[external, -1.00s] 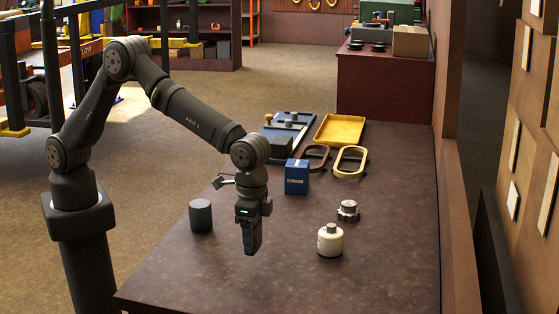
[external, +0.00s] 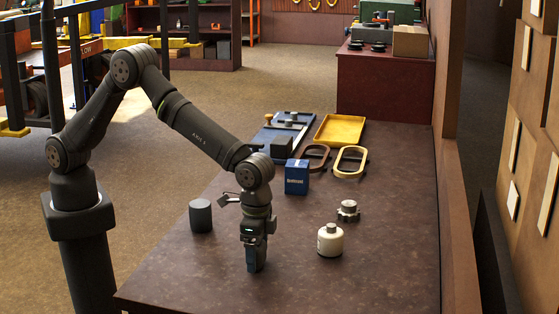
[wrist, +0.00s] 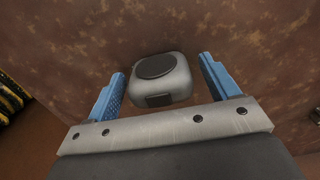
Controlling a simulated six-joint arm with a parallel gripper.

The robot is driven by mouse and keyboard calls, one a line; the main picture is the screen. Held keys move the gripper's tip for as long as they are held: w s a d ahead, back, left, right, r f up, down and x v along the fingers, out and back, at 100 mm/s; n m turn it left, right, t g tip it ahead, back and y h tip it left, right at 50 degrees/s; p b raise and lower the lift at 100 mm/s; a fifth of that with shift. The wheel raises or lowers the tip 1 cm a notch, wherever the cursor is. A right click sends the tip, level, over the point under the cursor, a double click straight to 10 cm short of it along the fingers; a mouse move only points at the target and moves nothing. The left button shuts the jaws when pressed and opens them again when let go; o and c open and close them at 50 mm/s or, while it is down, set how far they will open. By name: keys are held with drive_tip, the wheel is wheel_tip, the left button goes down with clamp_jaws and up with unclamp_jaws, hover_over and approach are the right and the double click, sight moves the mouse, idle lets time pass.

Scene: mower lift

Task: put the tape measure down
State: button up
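The tape measure (wrist: 168,82) is a grey rounded case with a dark round face. In the wrist view it lies between the two blue fingers of my gripper (wrist: 163,88), with a visible gap on each side, so the gripper is open around it. It appears to rest on the brown table top (wrist: 240,40). In the external view my gripper (external: 256,266) points down, low over the front part of the table. I cannot make out the tape measure there; the gripper hides it.
A dark cylinder (external: 201,216) stands left of my gripper. A white bottle (external: 330,241) and a metal knob-like part (external: 348,210) stand to the right. Behind are a blue box (external: 297,178), two oval handles (external: 350,161) and a yellow tray (external: 340,130). The table's front is clear.

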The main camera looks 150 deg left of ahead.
wheel_tip(320, 180, up, 12)
drive_tip(key=shift+r, duration=0.15)
idle(0.6)
wheel_tip(320, 180, down, 12)
drive_tip(key=shift+r, duration=1.9)
